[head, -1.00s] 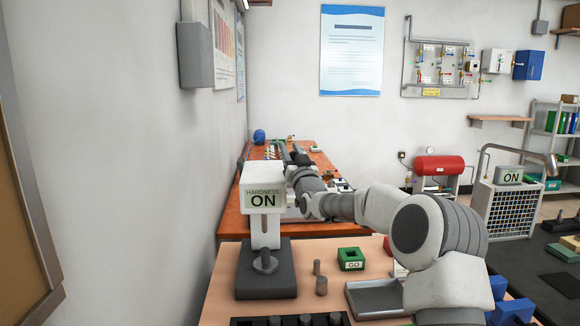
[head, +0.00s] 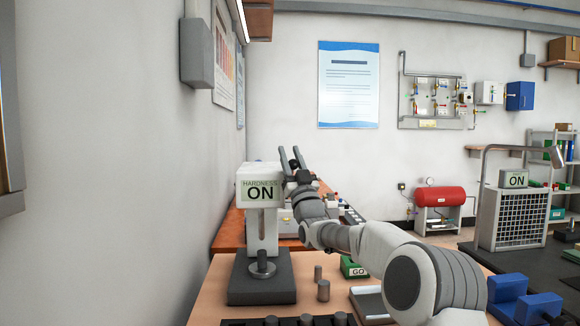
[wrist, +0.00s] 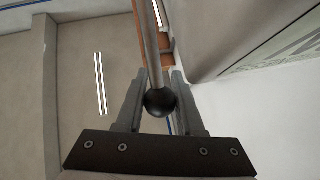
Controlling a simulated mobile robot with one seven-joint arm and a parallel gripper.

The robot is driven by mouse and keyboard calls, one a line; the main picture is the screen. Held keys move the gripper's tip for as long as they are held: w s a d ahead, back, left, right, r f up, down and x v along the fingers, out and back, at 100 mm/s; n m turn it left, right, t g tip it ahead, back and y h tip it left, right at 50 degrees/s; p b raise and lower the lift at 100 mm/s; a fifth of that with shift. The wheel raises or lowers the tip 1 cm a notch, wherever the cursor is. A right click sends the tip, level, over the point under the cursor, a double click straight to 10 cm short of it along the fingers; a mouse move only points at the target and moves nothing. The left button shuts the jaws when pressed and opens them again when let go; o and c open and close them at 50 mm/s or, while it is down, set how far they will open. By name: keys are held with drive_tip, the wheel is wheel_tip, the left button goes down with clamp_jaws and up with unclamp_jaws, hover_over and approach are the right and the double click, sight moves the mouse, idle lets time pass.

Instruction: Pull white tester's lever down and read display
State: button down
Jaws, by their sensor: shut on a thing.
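The white tester (head: 262,222) stands on a dark base at the near left end of the bench. Its display (head: 261,190) reads "HARDNESS ON"; no number shows. My gripper (head: 292,158) is at the upper right of the tester's head, fingers pointing up and away. In the wrist view, my gripper (wrist: 160,88) is shut on the lever (wrist: 150,40), a grey rod with a black ball knob (wrist: 160,102) between the fingers. In the head view the lever is hidden or too small to make out. A metal post and disc (head: 262,266) sit below the tester's head.
Grey metal pegs (head: 323,290), a green GO box (head: 354,268) and a grey tray (head: 372,303) are on the bench right of the tester. A dark rack (head: 290,321) lies at the front edge. A wall (head: 130,170) runs close along the left.

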drive_tip(key=shift+s+f+n+y+b, duration=0.25)
drive_tip(key=shift+f+n+y+b, duration=0.05)
drive_tip(key=shift+b, duration=0.35)
drive_tip(key=c, duration=0.5)
unclamp_jaws()
drive_tip(key=shift+c, duration=0.2)
drive_tip(key=shift+f, duration=0.1)
drive_tip(key=v, duration=1.7)
drive_tip(key=shift+f, duration=0.3)
drive_tip(key=shift+w+a, duration=0.1)
